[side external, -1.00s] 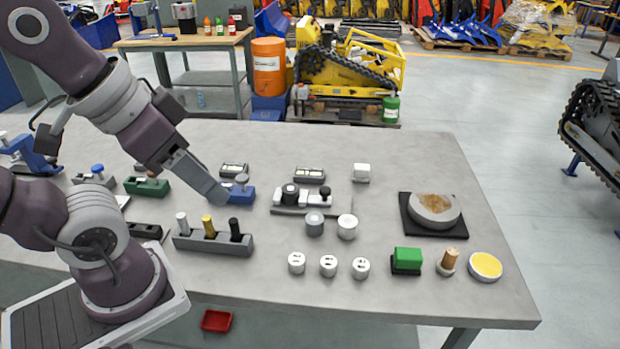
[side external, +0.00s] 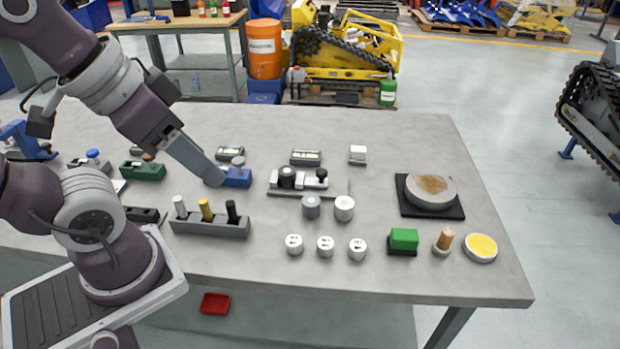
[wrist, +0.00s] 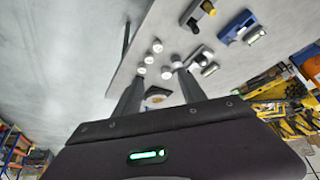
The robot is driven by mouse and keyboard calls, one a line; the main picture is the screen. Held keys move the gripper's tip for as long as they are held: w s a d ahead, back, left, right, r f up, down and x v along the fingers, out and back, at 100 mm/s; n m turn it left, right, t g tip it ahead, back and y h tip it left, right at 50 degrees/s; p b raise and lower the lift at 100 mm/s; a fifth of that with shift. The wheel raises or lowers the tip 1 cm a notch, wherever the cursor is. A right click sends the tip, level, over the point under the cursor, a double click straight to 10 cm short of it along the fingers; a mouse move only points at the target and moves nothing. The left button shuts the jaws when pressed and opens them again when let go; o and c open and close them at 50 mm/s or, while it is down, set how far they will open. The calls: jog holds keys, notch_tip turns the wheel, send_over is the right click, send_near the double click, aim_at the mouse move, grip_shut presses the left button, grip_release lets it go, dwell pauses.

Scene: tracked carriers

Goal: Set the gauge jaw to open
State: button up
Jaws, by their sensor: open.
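The task's gauge is not labelled. I take it to be the low fixture (side external: 305,183) with a black round knob, a pale block and a small black knob on a grey base, at mid-table. It seems to show in the wrist view (wrist: 196,57), right of my fingers, partly blurred. Whether its jaw is open or shut is too small to tell. My gripper (side external: 214,179) appears just left of a blue block (side external: 238,179) with a grey knob; contact cannot be told. In the wrist view my gripper (wrist: 158,76) has its two fingers apart, with nothing held between them.
A rack (side external: 210,228) with white, yellow and black pegs stands in front of the blue block. Small displays (side external: 306,157) lie behind. Grey and white cylinders (side external: 344,208), a green block (side external: 403,239) and a round disc (side external: 430,190) stand to the right.

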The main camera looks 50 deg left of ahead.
jog(key=g, duration=0.6)
send_over(322, 171)
notch_tip(322, 171, down, 16)
jog(key=shift+a+r, duration=0.1)
notch_tip(322, 171, down, 6)
jog(key=shift+r, duration=0.1)
jog(key=shift+f, duration=0.55)
grip_shut()
jog(key=shift+r, duration=0.1)
